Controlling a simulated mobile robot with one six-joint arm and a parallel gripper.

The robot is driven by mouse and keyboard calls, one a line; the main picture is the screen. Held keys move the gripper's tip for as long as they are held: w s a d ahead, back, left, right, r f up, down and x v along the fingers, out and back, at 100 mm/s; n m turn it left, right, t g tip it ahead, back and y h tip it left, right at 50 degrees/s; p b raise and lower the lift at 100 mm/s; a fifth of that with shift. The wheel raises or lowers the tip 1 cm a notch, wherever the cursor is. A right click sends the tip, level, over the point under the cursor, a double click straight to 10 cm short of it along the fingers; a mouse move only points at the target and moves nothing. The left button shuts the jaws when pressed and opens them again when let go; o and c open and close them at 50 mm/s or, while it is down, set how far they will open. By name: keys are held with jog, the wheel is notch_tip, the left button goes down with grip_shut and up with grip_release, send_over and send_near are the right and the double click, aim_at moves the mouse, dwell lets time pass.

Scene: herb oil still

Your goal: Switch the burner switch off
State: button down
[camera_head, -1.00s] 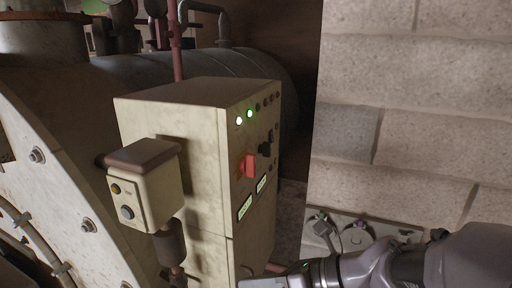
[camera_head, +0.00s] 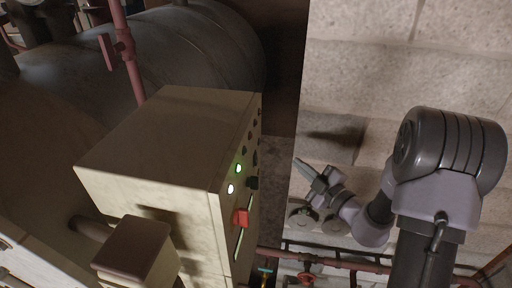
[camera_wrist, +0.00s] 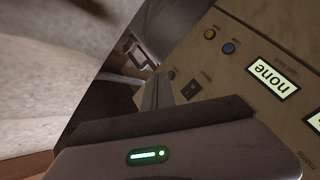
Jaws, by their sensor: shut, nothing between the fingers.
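The cream control cabinet (camera_head: 150,135) stands left of centre in the head view, its panel facing right. I cannot tell which control is the burner switch; no label there is readable.
A block wall (camera_head: 400,60) stands close behind my arm. Red pipes (camera_head: 340,262) run low along it. The wrist view shows a lit display reading "none" (camera_wrist: 272,78).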

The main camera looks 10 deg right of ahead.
aim_at(256, 159)
jog(key=w+a+f+b, duration=0.1)
jog(key=w+a, duration=0.1)
jog(key=a, duration=0.6)
jog(key=shift+w+a, duration=0.2)
dwell(2.1)
jog(key=shift+w+a+f, duration=0.1)
jog(key=shift+w+a, duration=0.05)
jog(key=shift+a, duration=0.3)
jog(key=shift+a, duration=0.25)
dwell(0.5)
jog(key=shift+s+d+p, duration=0.2)
jog(key=shift+d+p, duration=0.3)
jog(key=shift+d, duration=0.3)
